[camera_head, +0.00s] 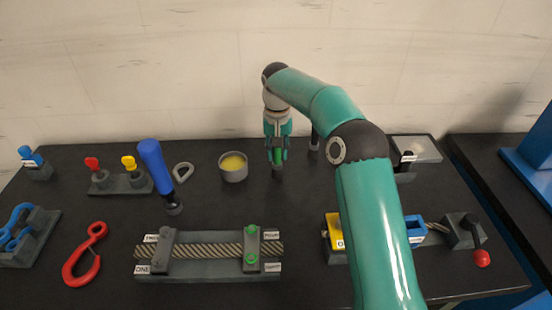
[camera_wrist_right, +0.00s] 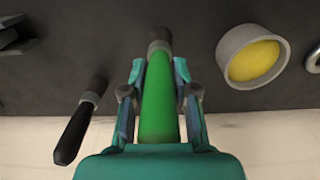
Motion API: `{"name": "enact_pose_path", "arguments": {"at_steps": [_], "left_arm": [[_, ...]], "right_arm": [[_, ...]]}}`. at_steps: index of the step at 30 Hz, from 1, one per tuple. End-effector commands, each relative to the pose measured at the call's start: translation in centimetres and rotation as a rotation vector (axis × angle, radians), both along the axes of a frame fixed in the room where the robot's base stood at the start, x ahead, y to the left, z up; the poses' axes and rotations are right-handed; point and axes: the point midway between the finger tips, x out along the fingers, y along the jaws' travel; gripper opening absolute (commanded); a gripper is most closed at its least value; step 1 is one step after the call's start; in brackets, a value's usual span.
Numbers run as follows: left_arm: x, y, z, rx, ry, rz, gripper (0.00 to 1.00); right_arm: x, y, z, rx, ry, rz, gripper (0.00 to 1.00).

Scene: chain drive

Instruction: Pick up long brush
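A brush with a green handle (camera_wrist_right: 160,105) stands upright in the right wrist view, with a grey collar and dark bristles at its lower end; its tip also shows in the head view (camera_head: 277,168). My right gripper (camera_head: 277,156) points down over it. Its fingers (camera_wrist_right: 160,72) lie close along both sides of the handle and look shut on it. I cannot tell whether the bristles touch the table. A black-handled brush (camera_wrist_right: 78,128) is beside it, partly hidden behind my arm in the head view (camera_head: 314,141). A thick blue-handled brush (camera_head: 155,168) stands further left. My left gripper is out of view.
A grey tin with yellow contents (camera_head: 233,174) stands close left of the gripper. In front are a rope fixture (camera_head: 210,268), a red hook (camera_head: 85,255) and a yellow block (camera_head: 333,232). A pale tray (camera_head: 418,149) is at the back right. The wall rises just behind the table.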

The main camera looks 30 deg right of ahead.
Motion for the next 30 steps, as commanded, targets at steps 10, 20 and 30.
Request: {"name": "enact_pose_path", "arguments": {"at_steps": [10,20,30], "left_arm": [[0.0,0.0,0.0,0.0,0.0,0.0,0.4],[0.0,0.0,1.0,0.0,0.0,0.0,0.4],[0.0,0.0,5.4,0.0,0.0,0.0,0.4]], "right_arm": [[0.0,0.1,0.0,0.001,0.001,0.001,0.0],[0.0,0.0,1.1,0.001,0.001,0.0,0.0],[-0.2,-0.3,5.9,0.0,-0.001,-0.006,0.0]]}}
